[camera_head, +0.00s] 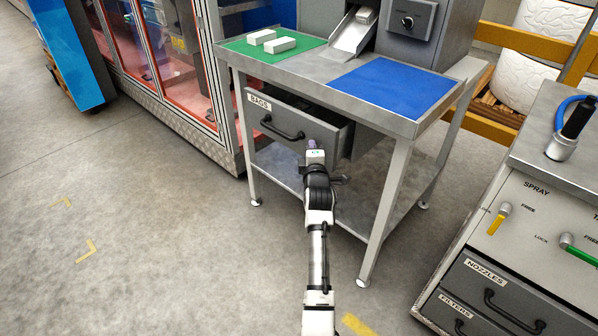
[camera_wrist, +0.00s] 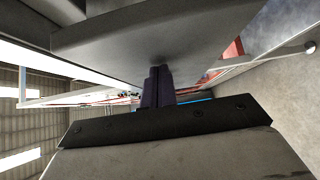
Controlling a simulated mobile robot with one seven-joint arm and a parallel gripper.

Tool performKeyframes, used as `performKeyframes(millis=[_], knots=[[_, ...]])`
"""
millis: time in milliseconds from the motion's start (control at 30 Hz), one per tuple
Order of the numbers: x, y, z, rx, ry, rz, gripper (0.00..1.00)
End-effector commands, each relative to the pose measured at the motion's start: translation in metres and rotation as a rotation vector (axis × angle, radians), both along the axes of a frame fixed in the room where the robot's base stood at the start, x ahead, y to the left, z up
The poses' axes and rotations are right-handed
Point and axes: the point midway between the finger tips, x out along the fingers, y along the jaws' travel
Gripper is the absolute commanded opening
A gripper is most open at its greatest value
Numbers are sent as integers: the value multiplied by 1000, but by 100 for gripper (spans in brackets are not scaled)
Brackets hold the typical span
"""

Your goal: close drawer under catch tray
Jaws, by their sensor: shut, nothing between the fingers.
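The grey drawer labelled BAGS (camera_head: 283,112) hangs under the table in the head view and stands partly open, its right side wall showing. Its dark bar handle (camera_head: 281,129) is on the left part of the front. The metal catch tray (camera_head: 354,34) slopes down at the back of the table top, with a pale block on it. My gripper (camera_head: 311,146) is at the lower right part of the drawer front, right of the handle. In the wrist view my gripper's dark fingers (camera_wrist: 158,86) are together and empty, their tips at a grey panel; I cannot tell whether they touch it.
The table top (camera_head: 338,65) carries a green mat (camera_head: 262,55) with two white blocks and a blue mat (camera_head: 380,84). A table leg (camera_head: 384,215) stands right of my arm. A grey cabinet (camera_head: 520,220) is at the right. The floor at left is clear.

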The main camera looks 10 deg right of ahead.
Motion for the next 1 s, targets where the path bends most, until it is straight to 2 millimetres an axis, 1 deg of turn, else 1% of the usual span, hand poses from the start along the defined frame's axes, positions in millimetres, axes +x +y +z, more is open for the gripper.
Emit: performKeyframes(millis=[33, 200, 400, 600, 1000], knots=[[6, -9, -9, -2, -2, -2, 0], [22, -31, -7, -2, -1, -2, 0], [34, -47, -3, -1, 1, -1, 0], [39, -54, 0, 0, 1, -1, 0], [39, -60, 2, 0, -1, -8, 0]])
